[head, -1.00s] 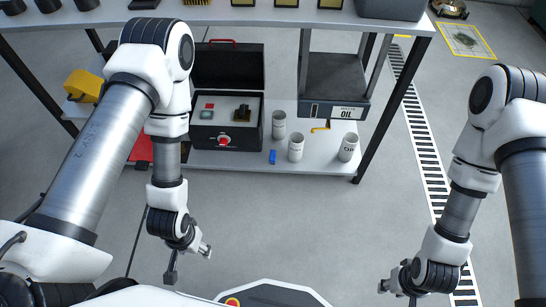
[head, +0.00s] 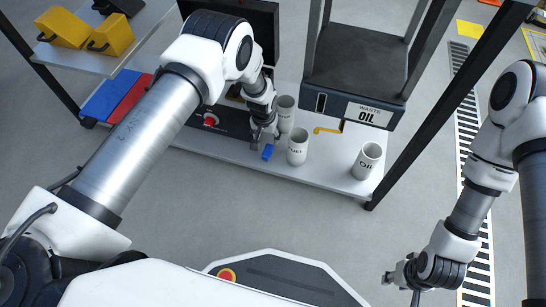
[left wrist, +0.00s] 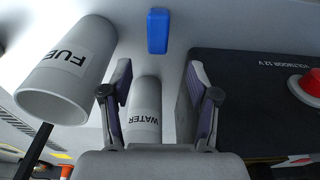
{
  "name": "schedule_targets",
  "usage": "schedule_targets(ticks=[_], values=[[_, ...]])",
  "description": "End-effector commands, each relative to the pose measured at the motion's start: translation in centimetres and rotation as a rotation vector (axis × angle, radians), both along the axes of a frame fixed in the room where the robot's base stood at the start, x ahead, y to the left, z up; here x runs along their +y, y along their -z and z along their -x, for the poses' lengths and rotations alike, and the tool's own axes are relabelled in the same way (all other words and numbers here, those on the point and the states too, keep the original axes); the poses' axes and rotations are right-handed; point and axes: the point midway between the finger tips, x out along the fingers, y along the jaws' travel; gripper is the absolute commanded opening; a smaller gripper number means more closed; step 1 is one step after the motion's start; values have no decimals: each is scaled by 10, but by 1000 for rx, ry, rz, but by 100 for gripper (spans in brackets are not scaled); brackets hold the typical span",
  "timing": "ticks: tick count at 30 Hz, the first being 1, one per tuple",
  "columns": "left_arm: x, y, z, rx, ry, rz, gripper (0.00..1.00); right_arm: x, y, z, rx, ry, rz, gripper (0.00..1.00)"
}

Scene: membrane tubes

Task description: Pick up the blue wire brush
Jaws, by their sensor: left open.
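The blue wire brush (head: 268,152) is a small blue block on the lower grey shelf, near its front edge. In the left wrist view the blue wire brush (left wrist: 157,31) lies ahead of the fingertips, roughly between their lines. My left gripper (head: 264,135) is just behind and above it in the head view. In the left wrist view my left gripper (left wrist: 158,70) has its two fingers spread with nothing between their pads. My right gripper (head: 402,283) hangs over the floor at the lower right, away from the shelf; its jaw state is unclear.
A WATER cup (left wrist: 144,108) and a FUEL cup (left wrist: 70,75) stand close to the brush. An OIL cup (head: 366,161) stands further right. A black box with a red knob (head: 211,121) is left of my left gripper. A yellow hooked piece (head: 328,130) lies behind.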

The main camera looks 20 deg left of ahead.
Motion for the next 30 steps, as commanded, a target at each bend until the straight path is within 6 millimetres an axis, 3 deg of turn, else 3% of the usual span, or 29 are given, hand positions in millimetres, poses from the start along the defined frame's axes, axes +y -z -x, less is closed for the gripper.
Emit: schedule_targets(ticks=[1, 11, 18, 25, 26, 30], values=[[-1, 14, 1, 2, 3, 0, 60, 0, 13, 1, 2, -1, 0, 36], [-2, 51, 0, 3, 3, 0, 60, 0, 34, 0, 0, 0, 0, 36], [-4, 92, -1, 3, 3, 0, 60, 0, 64, -1, -2, 3, 0, 36], [-3, 90, -2, 3, 3, 0, 60, 0, 61, -1, -4, 4, 1, 36], [-3, 90, -2, 3, 3, 0, 53, 0, 61, -1, -4, 4, 0, 36], [-3, 91, -1, 3, 3, 0, 4, 0, 61, -1, -3, 4, 0, 36]])
